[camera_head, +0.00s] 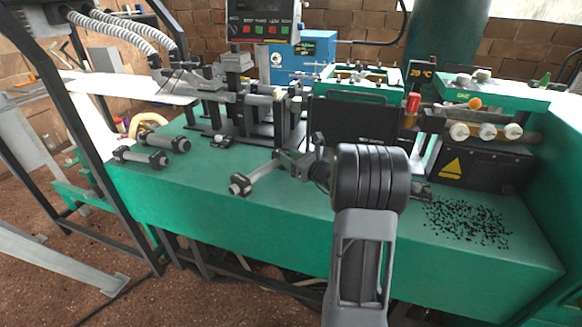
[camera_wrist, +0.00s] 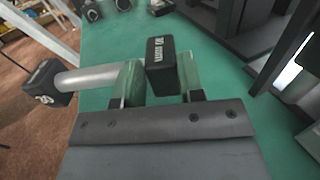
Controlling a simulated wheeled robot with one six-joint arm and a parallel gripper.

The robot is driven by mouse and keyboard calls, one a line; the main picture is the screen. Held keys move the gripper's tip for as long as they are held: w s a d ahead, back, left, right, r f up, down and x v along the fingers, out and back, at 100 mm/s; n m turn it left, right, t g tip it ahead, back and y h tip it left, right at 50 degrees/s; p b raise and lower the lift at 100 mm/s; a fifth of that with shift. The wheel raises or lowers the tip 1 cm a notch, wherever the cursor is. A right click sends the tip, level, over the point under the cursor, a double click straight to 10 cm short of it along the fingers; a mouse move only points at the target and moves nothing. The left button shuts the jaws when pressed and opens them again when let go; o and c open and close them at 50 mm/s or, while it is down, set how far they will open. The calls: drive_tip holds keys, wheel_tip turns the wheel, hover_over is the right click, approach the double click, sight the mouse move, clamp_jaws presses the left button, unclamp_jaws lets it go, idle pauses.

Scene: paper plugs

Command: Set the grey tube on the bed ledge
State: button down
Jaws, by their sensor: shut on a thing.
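The grey tube (camera_head: 264,172) with black end caps is at my gripper (camera_head: 291,158), over the green bed (camera_head: 215,207) in the head view. In the wrist view my gripper (camera_wrist: 161,80) is shut on the tube's near black cap (camera_wrist: 161,66), which sits between the two fingers. The grey shaft (camera_wrist: 88,79) runs left behind the left finger to the other black cap (camera_wrist: 45,83). Whether the tube touches the bed cannot be told. Which part of the bed is the ledge is not clear.
Two more dark-capped grey tubes (camera_head: 140,157) (camera_head: 167,142) lie at the bed's left end. Black machine fixtures (camera_head: 262,118) stand behind my gripper. Black granules (camera_head: 468,222) are scattered at the right. The bed's front strip is bare left of the held tube.

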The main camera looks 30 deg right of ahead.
drive_tip(key=shift+f, duration=1.25)
drive_tip(key=shift+f, duration=0.1)
drive_tip(key=shift+f+b, duration=0.1)
drive_tip(key=shift+b, duration=0.3)
drive_tip(key=c, duration=0.7)
unclamp_jaws()
drive_tip(key=shift+c, duration=0.2)
